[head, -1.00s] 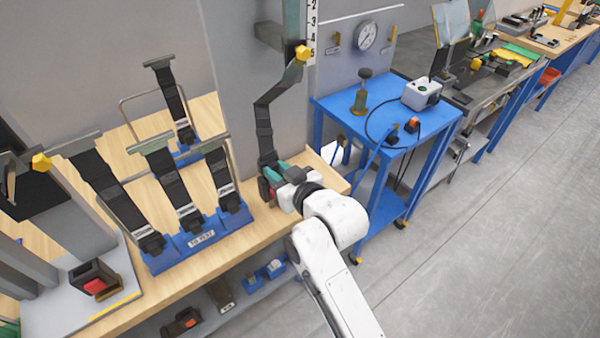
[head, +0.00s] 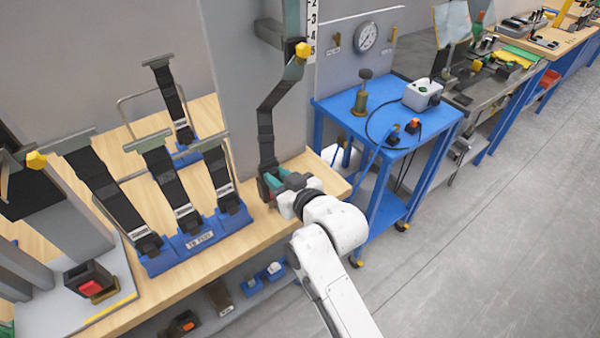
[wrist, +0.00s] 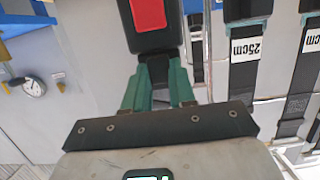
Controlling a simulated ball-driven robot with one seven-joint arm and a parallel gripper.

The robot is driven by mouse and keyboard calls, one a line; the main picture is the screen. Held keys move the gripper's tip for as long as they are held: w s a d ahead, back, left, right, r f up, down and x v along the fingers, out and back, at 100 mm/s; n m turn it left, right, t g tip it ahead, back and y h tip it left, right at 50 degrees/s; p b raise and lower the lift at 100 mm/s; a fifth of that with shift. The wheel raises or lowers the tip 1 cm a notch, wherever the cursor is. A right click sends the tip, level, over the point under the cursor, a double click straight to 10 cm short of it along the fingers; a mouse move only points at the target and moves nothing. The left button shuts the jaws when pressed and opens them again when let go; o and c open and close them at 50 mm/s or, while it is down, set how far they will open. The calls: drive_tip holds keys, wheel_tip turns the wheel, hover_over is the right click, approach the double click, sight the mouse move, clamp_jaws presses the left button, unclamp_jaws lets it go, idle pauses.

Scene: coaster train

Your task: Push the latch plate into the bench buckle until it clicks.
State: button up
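The bench buckle (wrist: 148,20), black with a red button, fills the top middle of the wrist view. In the head view the buckle (head: 264,188) is mostly hidden by my gripper. My gripper (head: 284,179) is low over the bench, at the lower end of a black strap (head: 265,125) hanging along the grey column. In the wrist view its teal fingers (wrist: 158,92) are closed on a dark piece, the latch plate (wrist: 157,72), which lines up with the buckle and appears to meet it. Whether it is seated inside cannot be seen.
A blue rack (head: 195,240) with several black straps stands left of my gripper. Another red-button buckle (head: 92,282) sits on a grey plate at the far left. A blue cart (head: 365,120) with a grey box stands to the right. The floor beyond is clear.

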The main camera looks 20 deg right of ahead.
drive_tip(key=o, duration=0.5)
drive_tip(key=shift+o, duration=0.2)
drive_tip(key=b+v, duration=0.1)
drive_tip(key=v, duration=0.9)
drive_tip(key=shift+s+d+r+b, duration=0.15)
drive_tip(key=shift+s+d+b, duration=0.05)
drive_tip(key=shift+s+b, duration=0.2)
drive_tip(key=s+d+f+m+g+h, duration=0.25)
drive_tip(key=s+d+f+g, duration=0.45)
drive_tip(key=s+f, duration=0.5)
drive_tip(key=s+d+f+m+g+h, duration=0.1)
drive_tip(key=s+d+f+g, duration=0.2)
drive_tip(key=s, duration=0.5)
drive_tip(key=s+d+f+m+g+h, duration=0.1)
drive_tip(key=s+d+f+g, duration=0.2)
drive_tip(key=s, duration=0.6)
drive_tip(key=shift+d+f, duration=0.35)
drive_tip(key=shift+f, duration=0.55)
